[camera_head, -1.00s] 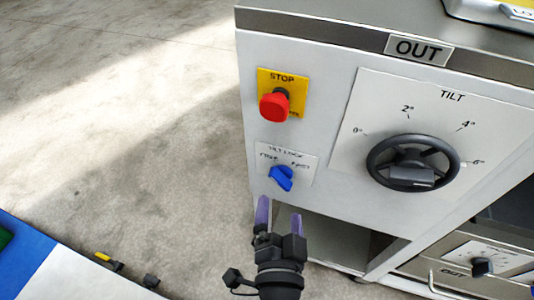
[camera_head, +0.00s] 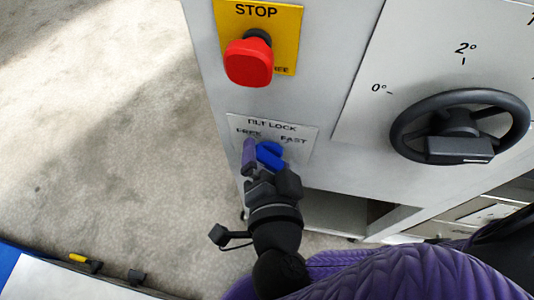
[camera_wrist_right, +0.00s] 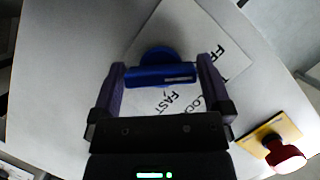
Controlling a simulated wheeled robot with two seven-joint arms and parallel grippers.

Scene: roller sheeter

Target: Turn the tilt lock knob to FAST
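The blue tilt lock knob (camera_head: 269,154) sits on a white label plate (camera_head: 297,127) marked TILT LOCK, with FREE at left and FAST at right. My right gripper (camera_head: 263,163) is at the knob and hides its lower part in the head view. In the right wrist view, the bar of the knob (camera_wrist_right: 160,77) lies between the two purple fingers of my right gripper (camera_wrist_right: 161,76). The fingers are apart, one near each end of the bar; contact cannot be made out. A white line marks the bar's right half there. My left gripper is not in view.
A red stop button (camera_head: 249,60) on a yellow plate (camera_head: 287,27) juts out above the knob. A black tilt handwheel (camera_head: 421,128) stands to the right. Open floor (camera_head: 110,130) lies left of the machine. An open recess (camera_head: 335,212) is below the panel.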

